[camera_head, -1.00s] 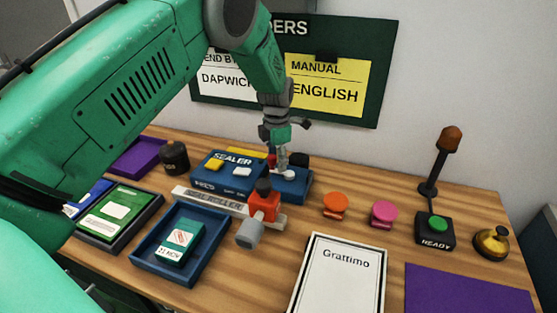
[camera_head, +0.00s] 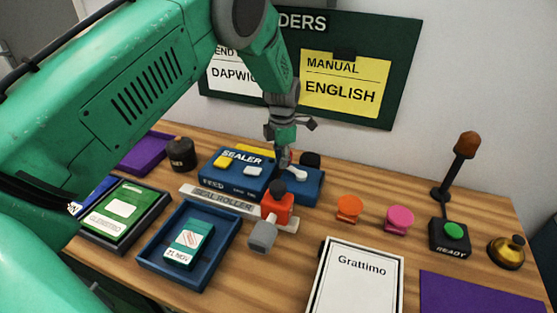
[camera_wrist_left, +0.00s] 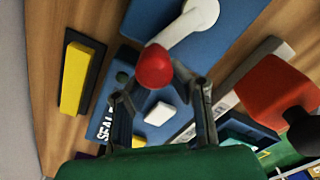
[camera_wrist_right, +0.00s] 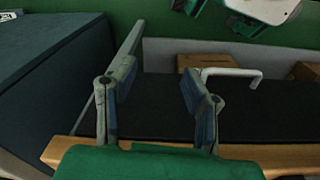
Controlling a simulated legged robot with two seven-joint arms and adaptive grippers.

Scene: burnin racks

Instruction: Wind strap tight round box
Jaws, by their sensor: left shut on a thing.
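A blue block (camera_head: 310,187) stands right of the blue SEALER machine (camera_head: 235,180), with a white lever (camera_head: 297,174) on its top. My left gripper (camera_head: 284,160) is over that lever. In the left wrist view, the lever (camera_wrist_left: 188,24) ends in a red knob (camera_wrist_left: 154,66), and my left fingers are shut on this knob. A small teal box (camera_head: 188,243) with a date label lies in a blue tray (camera_head: 150,262), away from both grippers. I cannot make out a strap. My right gripper (camera_wrist_right: 160,62) shows only in its wrist view, open and empty.
A red-and-grey handled part (camera_head: 277,207) sits at the seal roller (camera_head: 215,199). Orange (camera_head: 348,209) and pink (camera_head: 399,219) knobs, a green READY button (camera_head: 454,231) and a brass bell (camera_head: 506,252) stand to the right. A white Grattimo board (camera_head: 360,278) lies in front.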

